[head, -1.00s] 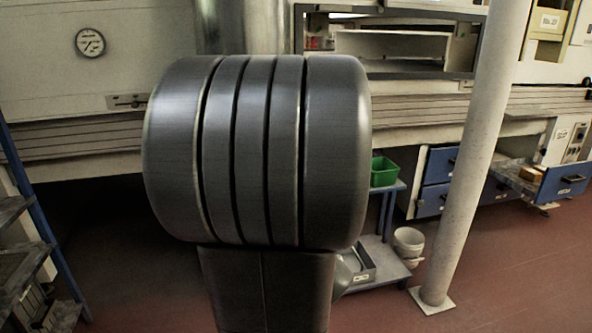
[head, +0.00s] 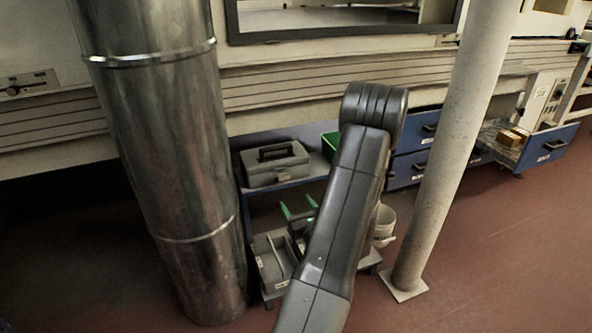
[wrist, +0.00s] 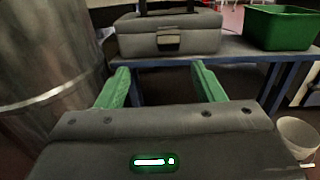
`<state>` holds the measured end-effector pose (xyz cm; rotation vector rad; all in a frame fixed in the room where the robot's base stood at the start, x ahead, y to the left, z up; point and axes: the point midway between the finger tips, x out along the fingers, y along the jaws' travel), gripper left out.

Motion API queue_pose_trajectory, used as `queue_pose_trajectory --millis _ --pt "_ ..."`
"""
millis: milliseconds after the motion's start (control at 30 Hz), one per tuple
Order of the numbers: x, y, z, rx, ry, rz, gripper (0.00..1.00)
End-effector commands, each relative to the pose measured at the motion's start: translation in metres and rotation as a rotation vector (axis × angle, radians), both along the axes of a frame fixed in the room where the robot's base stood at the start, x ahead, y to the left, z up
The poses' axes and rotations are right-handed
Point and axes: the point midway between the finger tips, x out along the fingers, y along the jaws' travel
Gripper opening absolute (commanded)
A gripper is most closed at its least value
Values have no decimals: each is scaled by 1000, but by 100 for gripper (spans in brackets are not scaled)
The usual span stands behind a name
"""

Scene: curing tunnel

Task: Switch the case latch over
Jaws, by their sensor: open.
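A grey case (head: 273,164) with a dark top handle stands on the upper shelf of a blue trolley in the head view. In the wrist view the case (wrist: 190,40) is straight ahead, its latch (wrist: 168,41) a small pale and dark piece on the middle of its front. My gripper (wrist: 155,78) has two green fingers spread wide apart with nothing between them. They are short of the case and a little below the latch. In the head view my gripper (head: 297,210) is partly hidden behind my arm.
A green bin (wrist: 281,27) stands right of the case on the same shelf (wrist: 240,50). A large metal duct (head: 160,140) rises close on the left, a pale post (head: 443,150) on the right. A grey tray (head: 270,262) and white bucket (head: 384,222) are low down.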

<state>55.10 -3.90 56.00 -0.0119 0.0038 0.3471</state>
Motion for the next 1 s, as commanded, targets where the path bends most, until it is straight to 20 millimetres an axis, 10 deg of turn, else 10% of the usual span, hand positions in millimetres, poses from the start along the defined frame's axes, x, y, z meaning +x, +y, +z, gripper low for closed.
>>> queue_pose_trajectory --millis 1000 --pt "134 36 -3 13 -1 -31 62"
